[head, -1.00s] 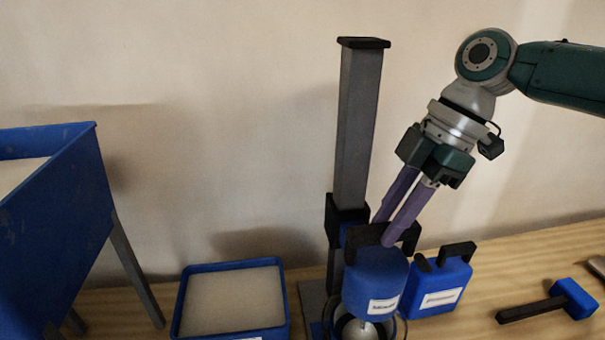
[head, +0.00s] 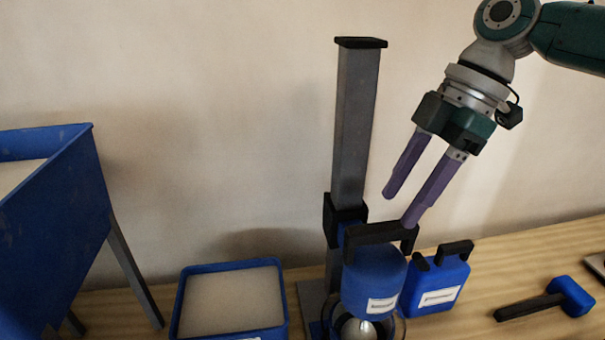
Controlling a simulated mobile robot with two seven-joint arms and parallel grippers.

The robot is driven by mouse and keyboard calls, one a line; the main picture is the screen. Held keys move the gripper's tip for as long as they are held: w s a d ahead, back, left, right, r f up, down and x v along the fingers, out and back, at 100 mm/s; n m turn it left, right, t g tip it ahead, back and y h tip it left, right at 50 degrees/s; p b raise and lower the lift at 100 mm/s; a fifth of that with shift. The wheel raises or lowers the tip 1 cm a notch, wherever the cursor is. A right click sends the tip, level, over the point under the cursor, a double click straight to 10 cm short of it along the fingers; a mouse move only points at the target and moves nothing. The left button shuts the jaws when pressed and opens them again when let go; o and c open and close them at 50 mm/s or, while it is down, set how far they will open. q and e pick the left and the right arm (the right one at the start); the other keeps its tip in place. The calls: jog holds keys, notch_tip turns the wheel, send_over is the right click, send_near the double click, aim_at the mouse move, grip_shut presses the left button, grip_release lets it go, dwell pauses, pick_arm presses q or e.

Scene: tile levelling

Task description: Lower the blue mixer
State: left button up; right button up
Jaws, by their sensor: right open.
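The blue mixer (head: 374,277) is a blue drum-shaped head with a black handle (head: 381,230) on top and a white label. It is carried on a grey upright column (head: 355,130) with a black cap. The head sits low on the column, at the rim of a metal bowl (head: 362,328) that is cut off by the bottom edge. My right gripper (head: 402,208) is open and empty, its purple fingers apart, above the black handle. The lower fingertip is close to the handle's right end; I cannot tell if they touch. My left gripper is not in view.
A blue jug (head: 436,286) with a black handle stands right of the mixer. A blue mallet (head: 570,296) lies farther right on the wooden table (head: 500,270). A blue tray of pale material (head: 232,300) is left of the mixer, with a large blue hopper (head: 60,215) beyond it.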

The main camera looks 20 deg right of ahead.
jog(key=v, duration=0.5)
jog(key=shift+d+r, duration=0.1)
jog(key=shift+r, duration=0.1)
